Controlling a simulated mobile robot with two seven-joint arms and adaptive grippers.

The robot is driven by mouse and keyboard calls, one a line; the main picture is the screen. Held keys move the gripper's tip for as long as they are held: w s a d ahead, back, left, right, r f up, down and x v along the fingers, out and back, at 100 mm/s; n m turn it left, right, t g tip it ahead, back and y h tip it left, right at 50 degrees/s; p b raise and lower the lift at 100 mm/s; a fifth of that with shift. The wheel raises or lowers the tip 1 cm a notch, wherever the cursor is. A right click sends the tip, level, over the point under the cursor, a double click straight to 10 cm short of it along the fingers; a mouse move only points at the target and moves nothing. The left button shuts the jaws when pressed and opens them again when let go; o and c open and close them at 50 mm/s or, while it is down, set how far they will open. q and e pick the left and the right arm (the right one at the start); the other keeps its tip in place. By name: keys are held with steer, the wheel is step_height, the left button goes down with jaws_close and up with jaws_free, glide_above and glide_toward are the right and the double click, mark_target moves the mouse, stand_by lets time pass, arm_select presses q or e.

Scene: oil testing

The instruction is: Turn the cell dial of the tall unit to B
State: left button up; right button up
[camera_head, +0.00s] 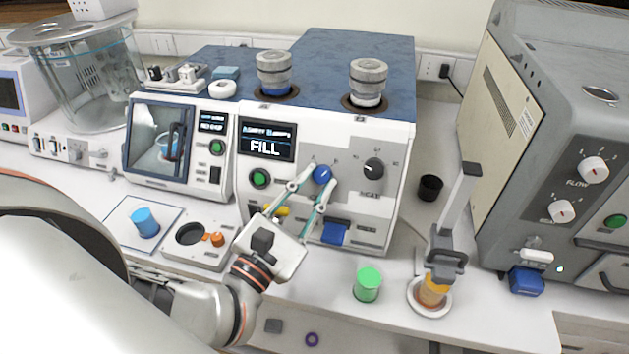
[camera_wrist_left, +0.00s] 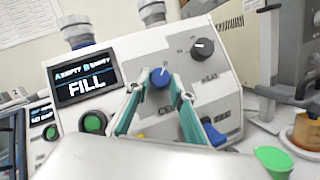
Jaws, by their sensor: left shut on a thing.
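The tall unit (camera_head: 330,220) is a white-fronted box with a blue top, whose screen (camera_head: 267,139) reads FILL in large letters under a smaller line. Its blue dial (camera_wrist_left: 160,75), above the lettering CELL in the left wrist view, sits on a grey panel. My left gripper (camera_head: 322,175) has its two teal fingers on either side of this blue dial, shut on it. The fingers hide part of the dial, and I cannot tell which mark it points to. A black dial (camera_head: 373,168) is to its right. My right gripper is not in view.
Two metal-capped cells (camera_head: 274,72) (camera_head: 368,80) stand on top of the unit. A green round button (camera_head: 260,178) and a blue part (camera_head: 335,232) are on its front. A green cup (camera_head: 367,284) and a grey stand (camera_head: 448,240) over an amber beaker (camera_head: 433,292) are in front.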

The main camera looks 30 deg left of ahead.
arm_select(q)
steer(key=shift+r, duration=0.1)
steer(key=o, duration=1.1)
